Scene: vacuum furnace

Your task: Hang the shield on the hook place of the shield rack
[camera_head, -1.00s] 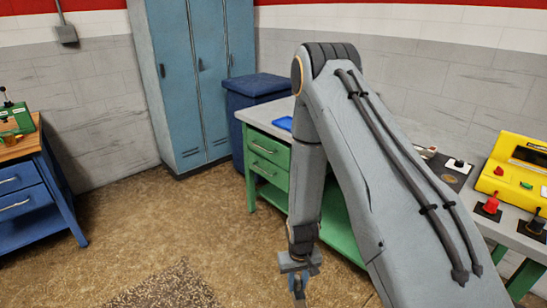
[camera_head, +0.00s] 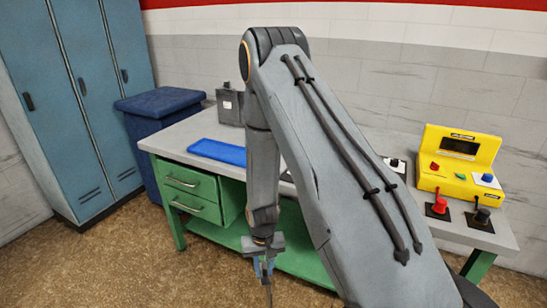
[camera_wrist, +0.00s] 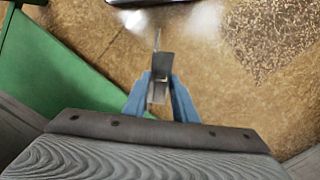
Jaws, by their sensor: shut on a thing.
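My gripper (camera_head: 263,264) hangs low in front of the green workbench. Its blue fingers also show in the wrist view, shut on a small grey metal piece, which I take to be the shield (camera_wrist: 160,66). The piece looks narrow and plate-like, with a thin end pointing away from the fingers. In the head view it hangs below the gripper as a thin dark strip, partly hidden. I cannot make out a shield rack or its hook place for certain; my arm covers part of the bench top.
The green workbench (camera_head: 190,184) has a grey top with a blue tray (camera_head: 217,151) and a grey box (camera_head: 230,107) at the back. A yellow control box (camera_head: 458,160) and a red-knobbed switch (camera_head: 439,206) stand at right. A blue bin (camera_head: 163,103) and lockers (camera_head: 75,100) are at left.

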